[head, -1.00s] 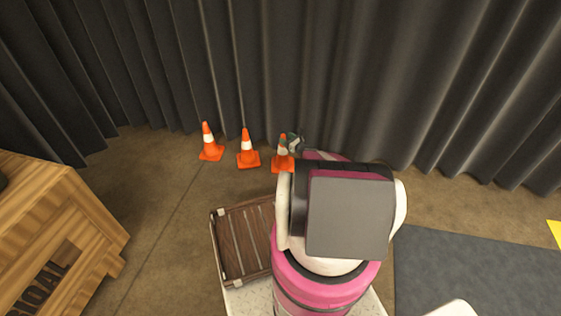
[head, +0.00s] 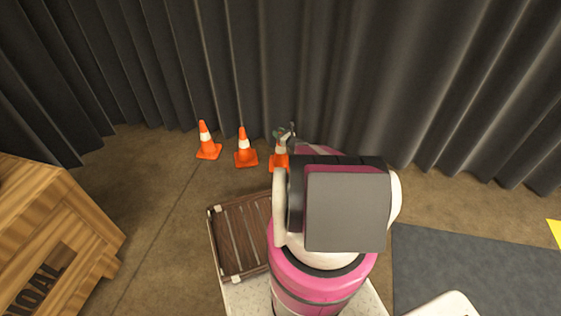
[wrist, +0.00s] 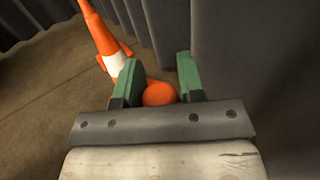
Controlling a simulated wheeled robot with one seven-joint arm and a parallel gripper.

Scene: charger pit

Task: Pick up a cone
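Three orange cones with white bands stand upright in a row on the floor before the curtain: a left cone (head: 207,142), a middle cone (head: 245,149) and a right cone (head: 277,162). My gripper (head: 285,132) is at the top of the right cone, whose tip it hides in the head view. In the wrist view, my gripper's green fingers (wrist: 160,82) are open, one on each side of the right cone's rounded orange top (wrist: 160,94). Another cone (wrist: 108,45) stands beyond the left finger. My arm hides part of the right cone's base.
A dark pleated curtain (head: 330,80) hangs close behind the cones. A brown slatted crate (head: 240,235) lies in front of them, left of my arm. A wooden box (head: 60,225) stands at left. A dark mat (head: 470,265) covers the floor at right.

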